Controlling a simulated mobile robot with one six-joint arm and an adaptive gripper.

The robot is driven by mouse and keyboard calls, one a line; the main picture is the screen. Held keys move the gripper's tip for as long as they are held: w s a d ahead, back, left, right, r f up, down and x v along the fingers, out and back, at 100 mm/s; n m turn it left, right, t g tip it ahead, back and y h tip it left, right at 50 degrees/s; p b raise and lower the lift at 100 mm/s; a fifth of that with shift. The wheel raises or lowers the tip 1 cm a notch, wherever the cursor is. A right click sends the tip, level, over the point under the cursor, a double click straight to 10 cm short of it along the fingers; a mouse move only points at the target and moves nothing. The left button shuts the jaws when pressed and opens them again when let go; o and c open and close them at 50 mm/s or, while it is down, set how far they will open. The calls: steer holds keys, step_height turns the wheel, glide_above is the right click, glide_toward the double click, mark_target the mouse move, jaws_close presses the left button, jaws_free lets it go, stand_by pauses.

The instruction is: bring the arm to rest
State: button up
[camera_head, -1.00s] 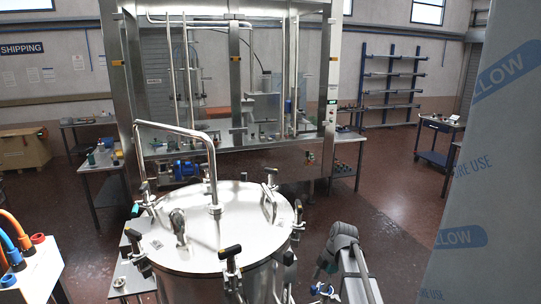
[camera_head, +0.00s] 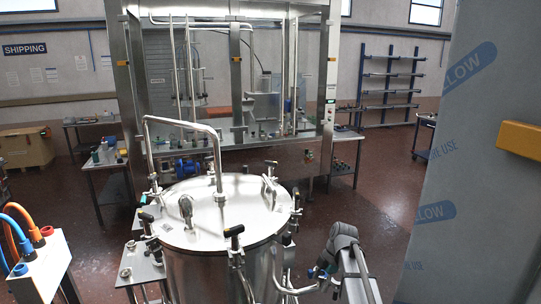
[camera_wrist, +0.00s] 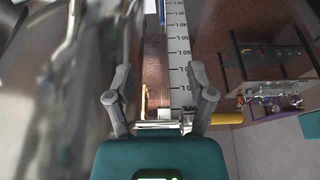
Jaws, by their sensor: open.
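My arm (camera_head: 346,262) shows at the bottom of the head view, right of a large steel vessel (camera_head: 215,215) with a domed lid, clamps and a bent pipe. In the wrist view, my gripper (camera_wrist: 158,70) has its two grey fingers spread wide apart in front of the teal body. Nothing is seen held between them. A white scale strip with black numbers (camera_wrist: 178,50) shows beyond the gap. In the head view, the fingertips cannot be made out.
A wrapped panel (camera_head: 440,200) with a yellow block (camera_head: 520,143) stands close on the right. A steel-framed machine (camera_head: 235,150) stands behind the vessel. A white box with hoses (camera_head: 40,268) is at the lower left. Open red floor (camera_head: 385,190) lies behind my arm.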

steer(key=s+f+m+h+b, duration=0.2)
steer(key=s+f+m+b, duration=0.6)
steer(key=f+m+b, duration=0.2)
steer(key=s+f+m+t+h+b, duration=0.1)
steer(key=s+f+m+b, duration=0.7)
steer(key=f+m+b, duration=0.3)
step_height(320, 180, down, 2)
steer(key=shift+s+d+f+m+h+b, duration=0.2)
steer(key=shift+s+m+h+b, duration=0.15)
steer(key=shift+b, duration=0.25)
